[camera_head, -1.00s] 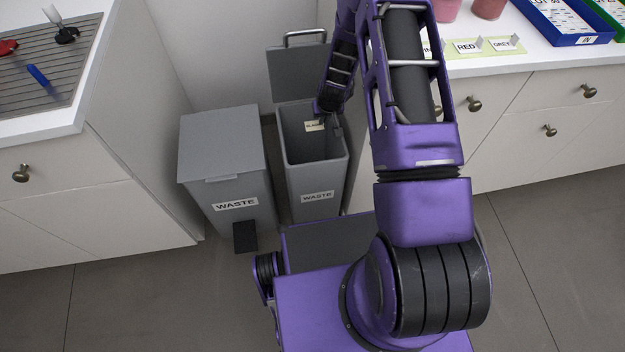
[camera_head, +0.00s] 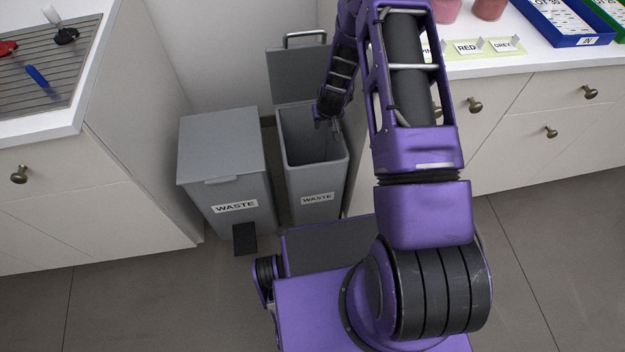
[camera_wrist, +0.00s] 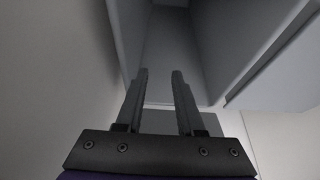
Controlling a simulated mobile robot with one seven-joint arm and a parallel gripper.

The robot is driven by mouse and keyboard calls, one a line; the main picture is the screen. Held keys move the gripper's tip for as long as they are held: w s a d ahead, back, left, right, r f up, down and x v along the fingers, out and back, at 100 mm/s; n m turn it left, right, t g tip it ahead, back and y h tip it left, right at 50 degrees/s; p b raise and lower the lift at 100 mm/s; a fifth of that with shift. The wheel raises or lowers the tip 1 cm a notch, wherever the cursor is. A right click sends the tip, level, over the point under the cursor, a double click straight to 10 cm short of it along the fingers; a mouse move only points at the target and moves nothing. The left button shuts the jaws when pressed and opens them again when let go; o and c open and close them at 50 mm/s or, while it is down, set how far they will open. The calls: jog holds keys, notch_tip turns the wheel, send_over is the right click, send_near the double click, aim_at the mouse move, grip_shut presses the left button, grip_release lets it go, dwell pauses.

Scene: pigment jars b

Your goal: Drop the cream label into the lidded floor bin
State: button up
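The cream label does not show in either current view. Two grey floor bins marked WASTE stand side by side in the head view. The right bin (camera_head: 316,185) has its lid (camera_head: 297,75) raised at the back and its mouth open; the left bin (camera_head: 240,190) has its lid down. My gripper (camera_head: 329,124) is over the mouth of the right bin. In the wrist view my gripper (camera_wrist: 159,76) has its two fingers apart with nothing between them, facing grey bin walls. The bottom of the right bin is hidden in the head view.
A counter with a grooved grey mat (camera_head: 45,75) is at the left. The right counter holds name cards (camera_head: 467,47), jars (camera_head: 489,8) and a blue tray (camera_head: 570,25). A black pedal (camera_head: 244,238) sits at the left bin's foot.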

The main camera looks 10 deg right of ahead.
jog(key=p+v, duration=0.2)
jog(key=v, duration=1.5)
jog(key=shift+f, duration=0.1)
